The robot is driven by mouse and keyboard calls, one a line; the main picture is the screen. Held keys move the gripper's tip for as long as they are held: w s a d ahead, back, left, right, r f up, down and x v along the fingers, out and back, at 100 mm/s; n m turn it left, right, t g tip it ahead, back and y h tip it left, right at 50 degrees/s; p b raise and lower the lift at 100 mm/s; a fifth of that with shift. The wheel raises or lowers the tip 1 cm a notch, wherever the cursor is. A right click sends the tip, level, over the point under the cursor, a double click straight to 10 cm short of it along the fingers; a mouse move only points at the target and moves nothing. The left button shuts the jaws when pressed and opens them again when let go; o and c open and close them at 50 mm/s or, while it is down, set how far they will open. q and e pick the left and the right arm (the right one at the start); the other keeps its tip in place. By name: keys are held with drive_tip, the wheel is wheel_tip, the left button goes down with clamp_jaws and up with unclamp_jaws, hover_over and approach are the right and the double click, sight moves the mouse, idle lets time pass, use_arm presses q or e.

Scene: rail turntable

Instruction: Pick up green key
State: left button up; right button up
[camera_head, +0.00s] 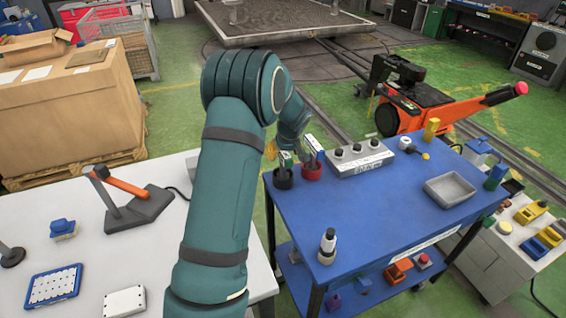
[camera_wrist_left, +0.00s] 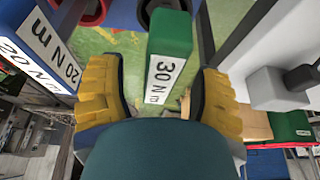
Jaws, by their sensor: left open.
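The green key (camera_wrist_left: 170,38) carries a white "30 N m" label and shows between the fingers of my left gripper (camera_wrist_left: 160,85) in the left wrist view. The fingers are open on either side of it, with visible gaps. In the head view, the green key (camera_head: 286,160) stands in a dark round holder (camera_head: 283,181) at the left back corner of the blue table. My left gripper (camera_head: 273,149) is beside it there, mostly hidden behind my arm. My right gripper is not in view.
A red holder (camera_head: 312,173) with another labelled key stands close right of the green key. A grey control box (camera_head: 360,158), a grey tray (camera_head: 449,190) and a black-and-white bottle-like object (camera_head: 327,246) are on the blue table (camera_head: 385,222). The table's middle is clear.

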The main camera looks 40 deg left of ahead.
use_arm(q)
drive_tip(key=shift+x, duration=0.9)
drive_tip(key=shift+r, duration=0.1)
drive_tip(key=shift+f+b, duration=0.25)
drive_tip(key=shift+b, duration=0.15)
clamp_jaws()
